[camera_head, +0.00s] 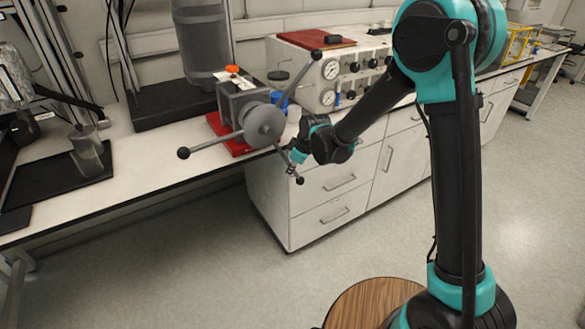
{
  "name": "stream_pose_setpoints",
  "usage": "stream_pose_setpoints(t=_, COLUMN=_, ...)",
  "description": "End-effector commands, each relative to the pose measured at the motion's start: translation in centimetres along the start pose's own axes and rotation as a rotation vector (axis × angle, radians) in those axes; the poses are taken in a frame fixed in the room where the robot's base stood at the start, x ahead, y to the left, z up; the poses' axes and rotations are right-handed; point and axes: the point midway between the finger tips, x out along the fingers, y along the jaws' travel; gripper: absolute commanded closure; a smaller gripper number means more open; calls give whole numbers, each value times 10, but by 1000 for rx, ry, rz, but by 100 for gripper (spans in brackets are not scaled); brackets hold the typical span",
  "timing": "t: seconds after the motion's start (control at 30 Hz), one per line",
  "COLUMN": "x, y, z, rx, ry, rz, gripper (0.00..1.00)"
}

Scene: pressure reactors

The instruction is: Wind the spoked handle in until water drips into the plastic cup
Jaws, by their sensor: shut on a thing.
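The spoked handle (264,125) is a grey hub with three dark rods ending in black balls. It sits on the front of a grey metal block (238,101) on a red base. One spoke points left, one up and right, one down and right past the bench edge. My gripper (291,167) is shut on the lower right spoke, near its ball end; the fingers are small and partly hidden by my wrist. A clear plastic cup (87,152) stands on a black tray (60,178) at the left. I cannot make out water in it.
A beige gauge panel box (330,75) stands right of the handle. A dark cylinder vessel (202,45) stands behind. A blue-bodied jar (279,90) is beside the block. White drawers (335,180) lie below the bench. The floor in front is open; a round wooden stool (365,300) stands at the bottom.

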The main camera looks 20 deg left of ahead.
Motion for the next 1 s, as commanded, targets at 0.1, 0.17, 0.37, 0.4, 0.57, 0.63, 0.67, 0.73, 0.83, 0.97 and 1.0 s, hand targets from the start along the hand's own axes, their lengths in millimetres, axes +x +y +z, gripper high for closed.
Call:
stream_pose_setpoints(t=0.1, x=7, y=-14, z=-6, rx=38, ry=45, rz=-62, gripper=100)
stream_pose_setpoints(t=0.17, x=11, y=-24, z=-11, rx=64, ry=77, rz=-104, gripper=100)
stream_pose_setpoints(t=0.37, x=18, y=-55, z=-30, rx=145, ry=179, rz=-240, gripper=100)
stream_pose_setpoints(t=0.4, x=19, y=-60, z=-33, rx=157, ry=194, rz=-260, gripper=100)
stream_pose_setpoints(t=0.57, x=19, y=-70, z=-40, rx=185, ry=229, rz=-305, gripper=100)
stream_pose_setpoints(t=0.63, x=19, y=-71, z=-41, rx=188, ry=233, rz=-311, gripper=100)
stream_pose_setpoints(t=0.67, x=19, y=-71, z=-42, rx=189, ry=234, rz=-312, gripper=100)
stream_pose_setpoints(t=0.73, x=19, y=-71, z=-41, rx=188, ry=233, rz=-311, gripper=100)
stream_pose_setpoints(t=0.83, x=19, y=-71, z=-41, rx=188, ry=233, rz=-311, gripper=100)
stream_pose_setpoints(t=0.97, x=19, y=-71, z=-41, rx=188, ry=232, rz=-310, gripper=78)
stream_pose_setpoints(t=1.0, x=19, y=-71, z=-41, rx=188, ry=232, rz=-310, gripper=73)
